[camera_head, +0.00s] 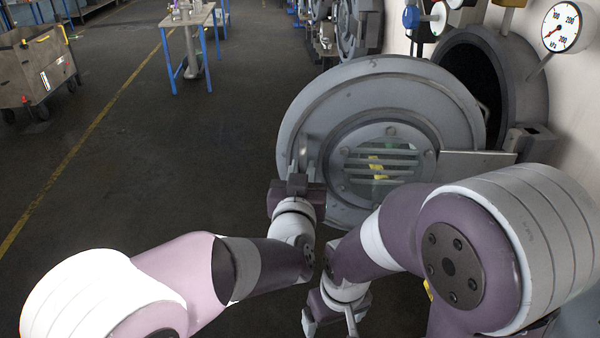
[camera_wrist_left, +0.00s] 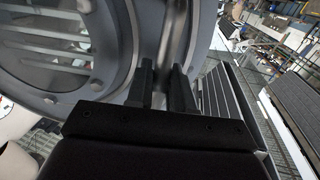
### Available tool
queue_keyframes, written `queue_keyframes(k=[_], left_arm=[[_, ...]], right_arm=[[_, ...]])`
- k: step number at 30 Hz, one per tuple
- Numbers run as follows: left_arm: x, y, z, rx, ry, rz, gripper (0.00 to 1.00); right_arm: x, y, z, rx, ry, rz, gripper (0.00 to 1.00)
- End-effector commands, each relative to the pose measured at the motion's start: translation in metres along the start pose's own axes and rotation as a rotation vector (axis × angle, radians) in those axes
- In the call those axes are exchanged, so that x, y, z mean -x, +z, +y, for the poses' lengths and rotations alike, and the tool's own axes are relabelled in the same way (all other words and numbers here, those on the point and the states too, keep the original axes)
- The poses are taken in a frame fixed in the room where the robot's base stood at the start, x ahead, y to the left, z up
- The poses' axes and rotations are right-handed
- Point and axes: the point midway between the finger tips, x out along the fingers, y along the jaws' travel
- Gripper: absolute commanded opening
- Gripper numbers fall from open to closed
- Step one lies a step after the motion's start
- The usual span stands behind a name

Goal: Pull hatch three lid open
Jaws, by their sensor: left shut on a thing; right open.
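The hatch lid (camera_head: 385,92) is a large round grey disc with a barred round window (camera_head: 380,165). It stands swung away from the dark round hatch opening (camera_head: 468,75), which shows behind it at the right. My left gripper (camera_head: 296,182) is at the lid's lower left edge, shut on the lid handle (camera_head: 302,152). In the left wrist view, the two black fingers (camera_wrist_left: 163,78) straddle a grey upright bar in front of the lid (camera_wrist_left: 115,35). My right gripper (camera_head: 336,316) hangs low at the bottom middle, open and empty, apart from the lid.
Pressure gauges (camera_head: 561,27) stick out above the opening on the pale machine wall (camera_head: 580,110). More hatches line the wall farther back. A cart (camera_head: 35,65) and a blue-legged table (camera_head: 190,20) stand far left. The dark floor (camera_head: 130,150) left of the lid is clear.

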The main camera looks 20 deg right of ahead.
Motion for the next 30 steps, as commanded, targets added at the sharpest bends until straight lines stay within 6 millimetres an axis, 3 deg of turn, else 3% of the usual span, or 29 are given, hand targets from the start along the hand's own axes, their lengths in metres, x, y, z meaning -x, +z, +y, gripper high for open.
queue_keyframes(k=[11,12,13,23,26,30], left_arm=[[0.0,0.001,0.001,-0.001,0.002,-0.001,0.0],[0.0,0.001,0.001,-0.001,0.002,-0.001,0.28],[0.0,0.001,0.001,-0.001,0.002,-0.001,0.38],[0.002,0.0,0.001,0.0,0.001,0.0,0.38],[0.013,0.001,0.001,0.001,0.003,0.0,0.38],[0.044,0.002,0.002,0.001,0.004,0.001,0.38]], right_arm=[[0.0,0.0,0.0,0.0,0.0,0.0,0.91],[0.0,0.0,0.0,0.0,0.0,0.0,0.91],[0.0,0.0,0.0,0.0,0.0,0.0,0.91],[-0.001,0.0,0.0,0.0,0.0,0.0,0.91],[-0.004,0.001,0.0,0.0,0.0,0.0,0.91],[-0.011,0.001,0.0,0.0,0.0,0.0,0.91]])
